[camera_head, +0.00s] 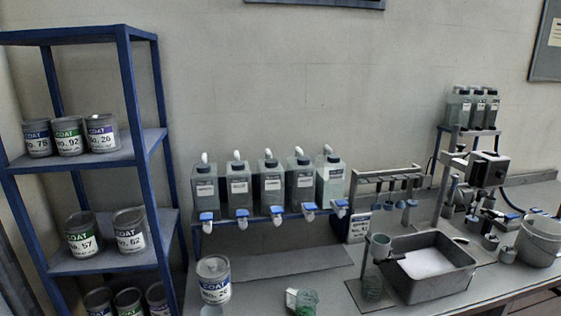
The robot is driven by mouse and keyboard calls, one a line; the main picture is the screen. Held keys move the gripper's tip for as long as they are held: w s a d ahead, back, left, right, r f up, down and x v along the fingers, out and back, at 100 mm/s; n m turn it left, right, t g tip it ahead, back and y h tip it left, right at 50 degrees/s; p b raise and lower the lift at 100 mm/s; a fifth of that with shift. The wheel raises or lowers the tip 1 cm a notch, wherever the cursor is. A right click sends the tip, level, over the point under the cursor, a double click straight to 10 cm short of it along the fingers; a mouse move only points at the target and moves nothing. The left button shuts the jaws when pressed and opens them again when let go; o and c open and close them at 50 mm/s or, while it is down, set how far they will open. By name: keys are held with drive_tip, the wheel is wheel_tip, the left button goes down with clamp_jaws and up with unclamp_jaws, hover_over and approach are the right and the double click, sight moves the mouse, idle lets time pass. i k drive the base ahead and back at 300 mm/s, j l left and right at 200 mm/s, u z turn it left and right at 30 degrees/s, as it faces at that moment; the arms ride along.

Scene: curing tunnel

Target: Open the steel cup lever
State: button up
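A small grey steel cup (380,246) is held upright at the left edge of a metal basin. A short dark piece (396,258), possibly its lever, sticks out to the right of the cup near the basin rim. It is too small to tell whether the lever is open or shut. My gripper is not in view.
The metal basin (447,285) holds white material. Several bottles with blue-handled taps (273,185) line the wall. A blue shelf (95,160) holds cans. A bucket (540,241) stands right.

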sight(388, 259)
drive_tip(key=i+l+u, duration=0.15)
drive_tip(key=i+l, duration=0.35)
drive_tip(key=i+l+u, duration=0.15)
drive_tip(key=i+l, duration=0.35)
drive_tip(key=l, duration=0.15)
